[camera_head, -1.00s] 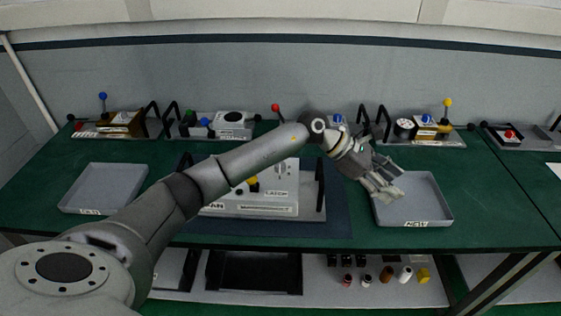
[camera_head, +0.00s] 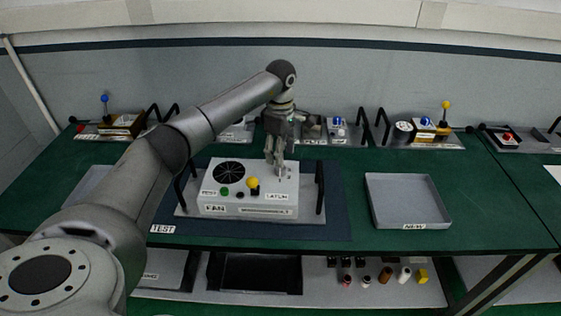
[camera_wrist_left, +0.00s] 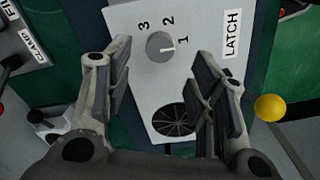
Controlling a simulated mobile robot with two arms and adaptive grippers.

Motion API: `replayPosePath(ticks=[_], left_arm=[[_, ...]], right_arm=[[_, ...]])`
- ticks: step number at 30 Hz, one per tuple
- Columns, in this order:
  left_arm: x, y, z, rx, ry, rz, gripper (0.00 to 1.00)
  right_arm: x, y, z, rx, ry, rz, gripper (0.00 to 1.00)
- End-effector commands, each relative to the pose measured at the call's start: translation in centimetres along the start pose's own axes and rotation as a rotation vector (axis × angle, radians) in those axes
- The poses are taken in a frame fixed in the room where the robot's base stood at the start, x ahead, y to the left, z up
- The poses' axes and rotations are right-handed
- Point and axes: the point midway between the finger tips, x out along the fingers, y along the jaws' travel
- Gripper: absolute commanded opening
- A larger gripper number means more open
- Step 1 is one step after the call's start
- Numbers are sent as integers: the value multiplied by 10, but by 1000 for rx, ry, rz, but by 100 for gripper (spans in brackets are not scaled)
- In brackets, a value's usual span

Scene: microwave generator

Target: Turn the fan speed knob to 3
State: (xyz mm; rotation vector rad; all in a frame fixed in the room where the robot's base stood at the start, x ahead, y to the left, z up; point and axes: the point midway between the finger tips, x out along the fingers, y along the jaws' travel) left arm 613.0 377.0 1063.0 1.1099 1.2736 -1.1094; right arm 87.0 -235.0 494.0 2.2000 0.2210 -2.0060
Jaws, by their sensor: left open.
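The fan unit (camera_head: 230,200) is a white box labelled FAN on a grey plate with black handles. Its top carries a round black grille (camera_head: 229,173), a yellow knob (camera_head: 253,183), a green button and a LATCH label. In the left wrist view the grey speed knob (camera_wrist_left: 159,45) sits by the marks 1, 2 and 3, its pointer line toward 1. My left gripper (camera_head: 275,172) points down over the back right of the box; in the left wrist view its open, empty fingers (camera_wrist_left: 160,85) stand either side of the panel, with the knob beyond the gap. My right gripper is not in view.
A grey NEW tray (camera_head: 409,222) lies to the right on the green bench. Several other modules with coloured knobs stand along the back wall. The yellow ball (camera_wrist_left: 270,107) shows right of the fingers in the wrist view. A lower shelf holds small parts.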

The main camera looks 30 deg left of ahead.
Motion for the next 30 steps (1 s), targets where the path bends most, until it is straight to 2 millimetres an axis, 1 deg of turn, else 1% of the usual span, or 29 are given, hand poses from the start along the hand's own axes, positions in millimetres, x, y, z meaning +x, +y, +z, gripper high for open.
replayPosePath(ticks=[1,6,9,14,20,21,30], left_arm=[[8,-1,1,0,-2,-4,51],[35,0,1,-1,-3,-2,51],[45,0,1,0,-3,0,51],[53,1,1,0,-3,2,51],[54,1,1,0,-3,2,51],[54,1,1,0,-3,2,50],[53,1,1,0,-3,2,11]], right_arm=[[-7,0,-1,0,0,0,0],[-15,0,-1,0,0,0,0],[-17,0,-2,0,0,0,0],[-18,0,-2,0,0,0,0],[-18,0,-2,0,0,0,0],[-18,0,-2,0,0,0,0],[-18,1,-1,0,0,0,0]])
